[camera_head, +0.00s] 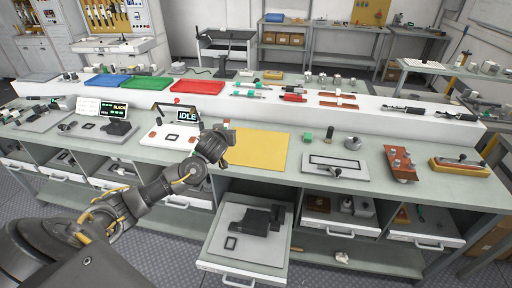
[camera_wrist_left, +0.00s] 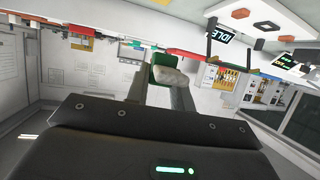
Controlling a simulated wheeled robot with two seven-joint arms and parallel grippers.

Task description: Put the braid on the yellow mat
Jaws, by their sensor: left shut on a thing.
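The yellow mat (camera_head: 262,150) lies flat and bare on the middle of the bench. My left gripper (camera_head: 228,140) is above the mat's left edge. In the left wrist view, my left gripper (camera_wrist_left: 160,84) is shut on a small pale grey and green thing (camera_wrist_left: 170,75), which I take to be the braid. The fingers cover part of it, and it is hard to make out in the head view. My right gripper is not in view.
A white board (camera_head: 172,138) and an IDLE display (camera_head: 187,115) stand left of the mat. A green block (camera_head: 308,137) and a grey plate (camera_head: 352,168) are to its right. An open drawer (camera_head: 222,250) juts out below. Red, green and blue trays sit on the raised shelf behind.

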